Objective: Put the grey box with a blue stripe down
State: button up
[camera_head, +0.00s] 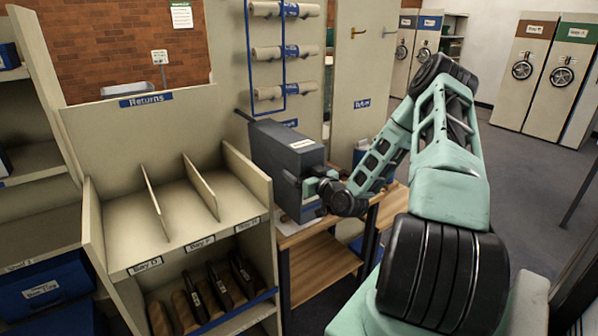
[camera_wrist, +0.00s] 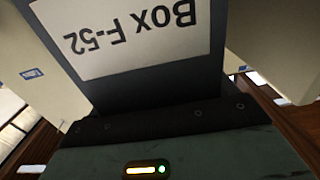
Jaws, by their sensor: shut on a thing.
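The grey box (camera_head: 290,155) is upright, with a white label on its top edge and a blue stripe low on its near end. My gripper (camera_head: 318,186) is shut on its near end. The box is beside the Returns shelf and over a wooden table (camera_head: 385,212); I cannot tell whether it touches the table. In the wrist view the box's dark face (camera_wrist: 150,90) fills the middle, with a white label reading "Box F-52" upside down. The gripper's fingertips are hidden in that view.
Rolled items (camera_head: 283,50) hang on a panel behind. A dark blue box (camera_head: 45,285) stands at the lower left. Floor is clear at right.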

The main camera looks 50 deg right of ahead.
jog(key=shift+w+d+f+p, duration=0.15)
jog(key=shift+w+f+p, duration=0.15)
jog(key=shift+w, duration=0.2)
jog(key=shift+w+d+f+p, duration=0.15)
jog(key=shift+w+f+p, duration=0.1)
jog(key=shift+w, duration=0.25)
jog(key=shift+f, duration=0.1)
jog(key=shift+f+b, duration=0.35)
jog(key=shift+b, duration=0.15)
jog(key=shift+f, duration=0.2)
jog(key=o, duration=1.6)
jog(key=shift+c, duration=0.2)
